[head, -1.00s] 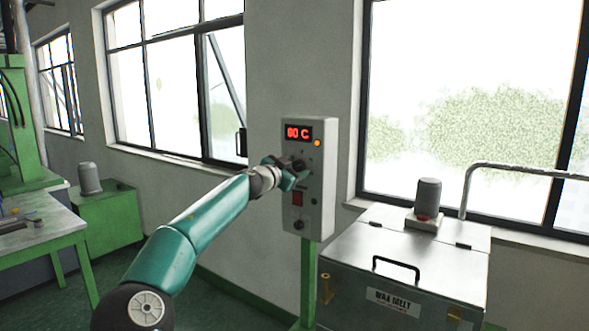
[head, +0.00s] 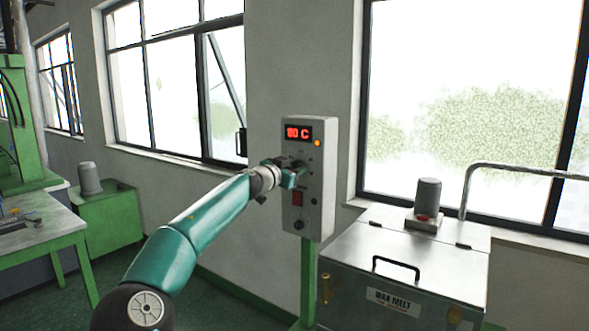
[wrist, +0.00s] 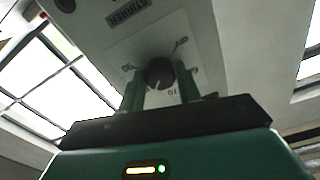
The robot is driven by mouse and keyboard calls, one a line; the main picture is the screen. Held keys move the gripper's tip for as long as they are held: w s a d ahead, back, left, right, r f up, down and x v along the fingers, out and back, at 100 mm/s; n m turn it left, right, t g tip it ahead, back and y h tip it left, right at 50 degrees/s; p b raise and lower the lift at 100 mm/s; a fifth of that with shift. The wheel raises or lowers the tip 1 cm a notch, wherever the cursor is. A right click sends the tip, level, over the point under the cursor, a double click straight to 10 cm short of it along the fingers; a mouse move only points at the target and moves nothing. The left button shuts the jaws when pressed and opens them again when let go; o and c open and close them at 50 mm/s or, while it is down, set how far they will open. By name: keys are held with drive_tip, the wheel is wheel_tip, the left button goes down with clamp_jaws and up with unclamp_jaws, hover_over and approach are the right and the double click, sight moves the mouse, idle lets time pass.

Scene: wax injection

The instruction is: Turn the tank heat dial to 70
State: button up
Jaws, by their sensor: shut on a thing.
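The grey control box (head: 322,190) hangs on a green post by the wall. Its red display (head: 298,132) seems to read 80 C; the first digit is blurred. My gripper (head: 296,172) is at the middle of the box's face and hides the dial in the head view. In the wrist view, the round black dial (wrist: 159,72) sits between the two green fingertips of my gripper (wrist: 160,88), which is shut on it. A pale pointer mark shows at the dial's lower edge, near a partly hidden number. Other scale numbers around it are too blurred to read surely.
An orange lamp (head: 318,143) is beside the display, and a red switch (head: 297,198) is below my gripper. The steel wax melt tank (head: 400,262) stands right of the box, with a bent pipe (head: 520,170) behind. A green-legged table (head: 40,230) is at far left.

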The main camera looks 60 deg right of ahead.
drive_tip(key=n, duration=0.9)
idle(0.5)
drive_tip(key=o, duration=1)
drive_tip(key=shift+c, duration=0.2)
drive_tip(key=shift+a, duration=0.15)
drive_tip(key=w+a, duration=0.2)
drive_tip(key=a, duration=1.1)
drive_tip(key=shift+a, duration=0.2)
drive_tip(key=shift+w, duration=0.1)
